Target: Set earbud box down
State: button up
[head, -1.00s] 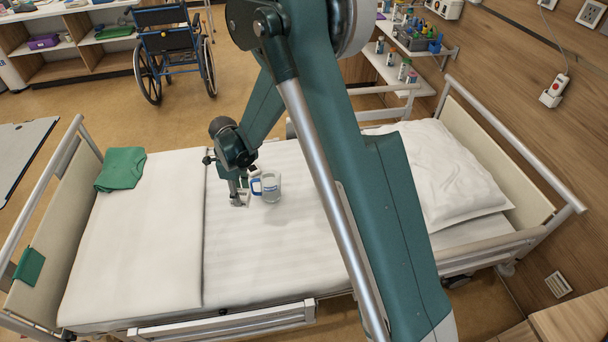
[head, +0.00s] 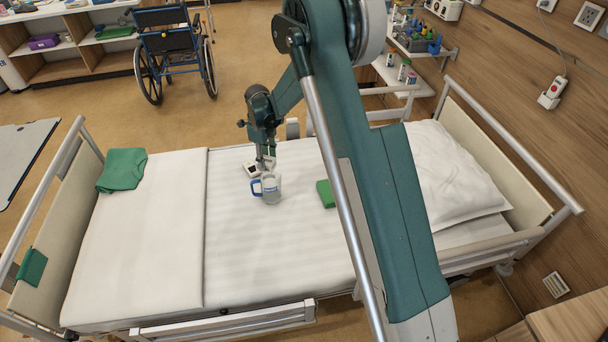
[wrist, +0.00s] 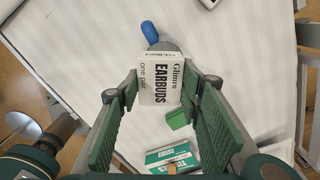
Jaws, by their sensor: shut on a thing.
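The earbud box (wrist: 160,84), white with dark "Glinro EARBUDS one pair" print, is between the green-padded fingers of my gripper (wrist: 161,91) in the wrist view. My gripper is shut on it. In the head view my gripper (head: 266,164) points down over the middle of the bed, just behind a clear mug (head: 271,190) with a blue handle. The mug's blue handle (wrist: 150,32) shows beyond the box in the wrist view.
A green-and-white printed pack (wrist: 172,155) and a small green item (wrist: 178,119) lie below the box in the wrist view. A green block (head: 325,193) lies beside my arm. Green cloth (head: 122,169) and a pillow (head: 445,172) are at opposite ends. The sheet's front is clear.

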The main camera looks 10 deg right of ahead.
jog(key=w+d+m+p, duration=0.1)
jog(key=w+d+m, duration=0.1)
jog(key=w+d, duration=0.6)
jog(key=w+d+m+p, duration=0.1)
jog(key=w+d, duration=0.4)
jog(key=d, duration=0.6)
notch_tip(320, 180, down, 11)
jog(key=shift+a+f+b, duration=0.15)
jog(key=shift+a+b, duration=0.05)
jog(key=shift+b, duration=0.1)
jog(key=shift+f+b, duration=0.5)
jog(key=shift+f, duration=2.6)
jog(key=shift+f+b, duration=0.35)
jog(key=shift+f, duration=1.5)
jog(key=shift+f, duration=0.15)
